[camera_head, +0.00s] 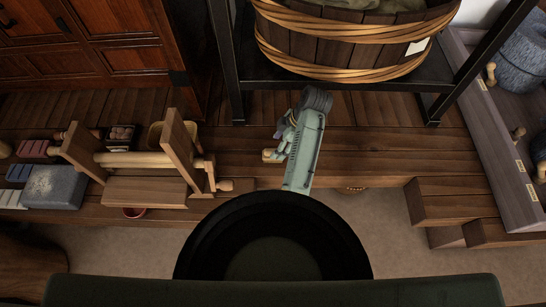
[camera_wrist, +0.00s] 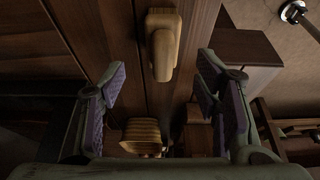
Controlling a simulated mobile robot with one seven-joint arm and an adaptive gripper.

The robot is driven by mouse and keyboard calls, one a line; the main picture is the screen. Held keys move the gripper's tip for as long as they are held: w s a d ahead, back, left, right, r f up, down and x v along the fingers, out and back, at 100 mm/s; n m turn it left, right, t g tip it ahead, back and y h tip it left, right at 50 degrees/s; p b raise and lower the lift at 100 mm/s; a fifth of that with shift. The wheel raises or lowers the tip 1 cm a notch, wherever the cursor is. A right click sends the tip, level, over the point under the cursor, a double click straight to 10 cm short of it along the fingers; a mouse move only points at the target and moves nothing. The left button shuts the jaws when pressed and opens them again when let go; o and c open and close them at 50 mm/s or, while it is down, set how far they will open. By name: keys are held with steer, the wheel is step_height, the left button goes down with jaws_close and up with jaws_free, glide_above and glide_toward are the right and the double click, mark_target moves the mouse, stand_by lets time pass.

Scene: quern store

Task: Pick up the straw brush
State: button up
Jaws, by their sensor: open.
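My gripper (camera_wrist: 162,88) is open, with its purple-padded fingers apart on either side of the wrist view and nothing held between them. A tan, ribbed bundle, which looks like the straw brush (camera_wrist: 142,134), shows low between the fingers, partly hidden by my gripper. A smooth yellowish wooden piece (camera_wrist: 163,48) lies higher in the wrist view, on the dark boards; I cannot tell whether it belongs to the brush. In the head view my gripper (camera_head: 284,137) is over the plank bench, and a small tan thing (camera_head: 271,155) shows beside it, mostly covered by my arm.
A wooden frame with a roller (camera_head: 135,160) stands left on the plank bench (camera_head: 350,148), near a grey stone block (camera_head: 55,187). A banded wooden tub (camera_head: 330,45) sits on a black rack behind. A grey tray (camera_head: 497,140) is at right. The bench right of my arm is clear.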

mark_target(266, 153)
steer(key=shift+b+x, duration=0.85)
steer(key=shift+x, duration=0.65)
steer(key=shift+s+f+p, duration=0.25)
steer(key=shift+f+p, duration=0.1)
steer(key=shift+p, duration=0.15)
steer(key=shift+x, duration=1.4)
steer(key=shift+d, duration=0.15)
steer(key=shift+c, duration=0.3)
steer(key=c, duration=1.2)
